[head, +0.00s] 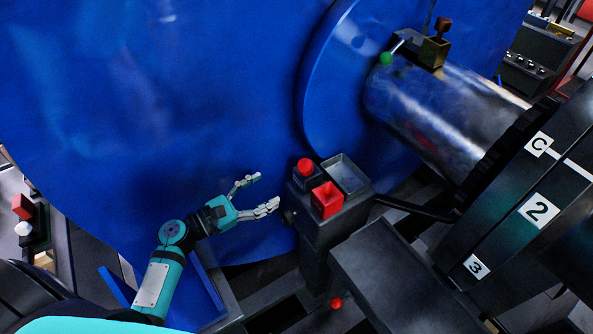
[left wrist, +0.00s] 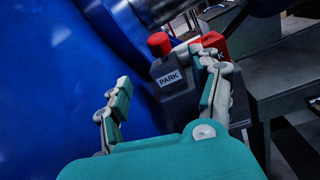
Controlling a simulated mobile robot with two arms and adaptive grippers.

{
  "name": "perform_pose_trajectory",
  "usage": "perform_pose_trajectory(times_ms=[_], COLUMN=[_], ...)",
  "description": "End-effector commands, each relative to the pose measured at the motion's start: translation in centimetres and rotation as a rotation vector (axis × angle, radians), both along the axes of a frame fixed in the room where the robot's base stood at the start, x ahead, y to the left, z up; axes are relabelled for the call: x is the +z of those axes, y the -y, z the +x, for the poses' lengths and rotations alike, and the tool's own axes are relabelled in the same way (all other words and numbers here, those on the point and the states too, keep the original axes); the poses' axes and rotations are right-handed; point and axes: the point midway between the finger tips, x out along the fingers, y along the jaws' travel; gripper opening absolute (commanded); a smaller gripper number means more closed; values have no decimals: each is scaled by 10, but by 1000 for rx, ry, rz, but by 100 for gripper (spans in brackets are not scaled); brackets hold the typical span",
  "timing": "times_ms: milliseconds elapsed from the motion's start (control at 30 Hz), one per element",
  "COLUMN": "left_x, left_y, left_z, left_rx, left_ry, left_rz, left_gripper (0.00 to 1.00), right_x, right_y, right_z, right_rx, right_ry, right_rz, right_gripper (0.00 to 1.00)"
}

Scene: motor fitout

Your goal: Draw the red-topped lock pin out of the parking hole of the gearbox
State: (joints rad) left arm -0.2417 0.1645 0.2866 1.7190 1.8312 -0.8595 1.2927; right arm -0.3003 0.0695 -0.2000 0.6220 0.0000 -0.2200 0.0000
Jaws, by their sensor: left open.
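The red-topped lock pin (head: 305,167) stands in a dark block at the back left corner of the grey gearbox housing (head: 326,228). In the left wrist view its red top (left wrist: 159,43) shows above a PARK label (left wrist: 170,78); its shaft and the hole are hidden. My left gripper (head: 266,190) is open and empty, just left of the housing in the head view, its fingers pointing toward it. In the left wrist view the red top lies beyond and between the two fingers, apart from them. My right gripper is not in view.
A red open box (head: 327,199) and a shallow grey tray (head: 345,173) sit beside the pin. A large blue casing (head: 160,110) rises behind my left arm. A metal shaft (head: 440,105) with a green-knobbed lever (head: 386,59) is at upper right. A dark bench (head: 400,285) stands in front.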

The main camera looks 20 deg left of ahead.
Motion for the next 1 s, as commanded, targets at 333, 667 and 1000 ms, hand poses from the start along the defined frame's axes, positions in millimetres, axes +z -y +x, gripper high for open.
perform_pose_trajectory(times_ms=[333,667,1000], left_x=[2,0,-1], left_y=[41,70,76], left_z=[60,101,109], left_rx=[0,0,1], left_ry=[2,1,-1], left_rz=[0,1,4], left_gripper=[64,64,64], right_x=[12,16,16], right_y=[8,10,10], right_z=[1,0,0], right_rx=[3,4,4], right_ry=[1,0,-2], right_rz=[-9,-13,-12], right_gripper=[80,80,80])
